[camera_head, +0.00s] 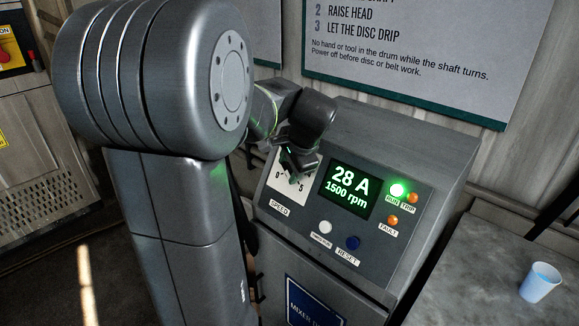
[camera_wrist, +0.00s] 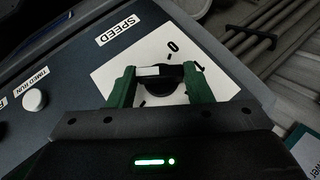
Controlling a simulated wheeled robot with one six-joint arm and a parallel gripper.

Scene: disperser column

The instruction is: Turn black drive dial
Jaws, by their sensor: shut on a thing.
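The black drive dial (camera_wrist: 160,80) sits on a white scale plate marked SPEED on the sloped console, and its white pointer mark shows in the wrist view. My gripper (camera_wrist: 158,85) is shut on the dial, with one green finger on either side. In the head view my gripper (camera_head: 296,165) is at the white SPEED plate (camera_head: 279,188) at the console's left, and it hides the dial there. A 0 and a 5 show on the plate. The green display (camera_head: 348,189) reads 28 A and 1500 rpm.
The green RUN lamp (camera_head: 397,190) glows beside the orange TRIP lamp (camera_head: 412,197), with the FAULT lamp (camera_head: 392,220) below. A white button (camera_head: 325,227) and a blue RESET button (camera_head: 352,243) sit low on the panel. A pale cup (camera_head: 540,281) stands on the bench at right.

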